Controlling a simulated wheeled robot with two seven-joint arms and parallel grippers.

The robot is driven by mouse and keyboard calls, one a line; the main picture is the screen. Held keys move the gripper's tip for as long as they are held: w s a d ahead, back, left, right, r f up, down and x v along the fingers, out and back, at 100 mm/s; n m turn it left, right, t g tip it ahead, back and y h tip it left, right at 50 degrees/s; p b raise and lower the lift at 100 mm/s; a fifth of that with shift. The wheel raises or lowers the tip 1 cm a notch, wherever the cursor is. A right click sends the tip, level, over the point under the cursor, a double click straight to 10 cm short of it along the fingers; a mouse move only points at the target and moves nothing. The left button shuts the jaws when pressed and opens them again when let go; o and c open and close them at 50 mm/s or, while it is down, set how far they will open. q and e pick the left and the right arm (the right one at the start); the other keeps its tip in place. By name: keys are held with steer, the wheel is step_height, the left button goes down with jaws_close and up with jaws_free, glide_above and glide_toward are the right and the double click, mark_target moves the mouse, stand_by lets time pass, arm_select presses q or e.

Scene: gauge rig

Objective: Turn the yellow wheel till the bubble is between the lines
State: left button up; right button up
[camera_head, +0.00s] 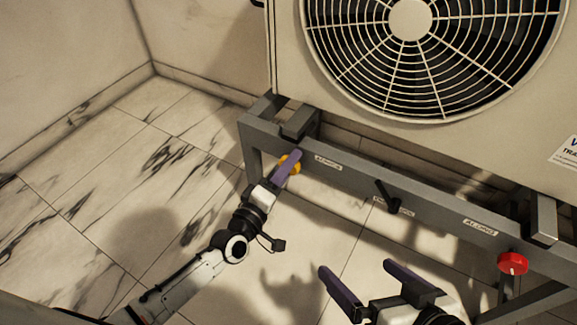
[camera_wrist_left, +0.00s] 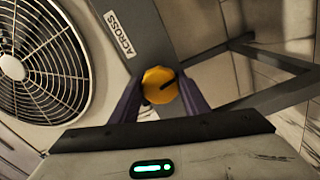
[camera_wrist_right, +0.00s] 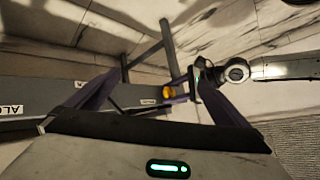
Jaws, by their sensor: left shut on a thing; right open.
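The yellow wheel (camera_head: 290,165) sits on the front of the grey frame, at its left end, beside a label. In the left wrist view the yellow wheel (camera_wrist_left: 159,85) shows a dark line on its face and lies between the two purple fingers. My left gripper (camera_head: 286,166) is shut on it. My right gripper (camera_head: 358,286) is open and empty, low in front of the frame; in the right wrist view its fingers (camera_wrist_right: 155,100) are wide apart. I cannot make out a bubble or its lines in any view.
A red wheel (camera_head: 512,263) is at the frame's right end. A black lever (camera_head: 387,196) sticks out at the middle of the grey frame (camera_head: 345,178). A large fan unit (camera_head: 290,60) rests above. The tiled floor (camera_head: 90,200) at left is clear.

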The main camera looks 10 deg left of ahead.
arm_select(q)
steer(key=o, duration=1.1)
steer(key=shift+c, duration=0.2)
steer(key=p+v, duration=0.3)
steer(key=v, duration=0.7)
arm_select(e)
steer(key=shift+s+d+f+g+h, duration=0.2)
steer(key=shift+d+f+h, duration=0.1)
steer(key=shift+d+f, duration=0.25)
steer(key=shift+s+d+f+g+h, duration=0.1)
steer(key=shift+d+f+g+h, duration=0.1)
steer(key=shift+d+f+h, duration=0.3)
arm_select(q)
steer(key=shift+s, duration=0.15)
arm_select(e)
steer(key=shift+a, duration=0.2)
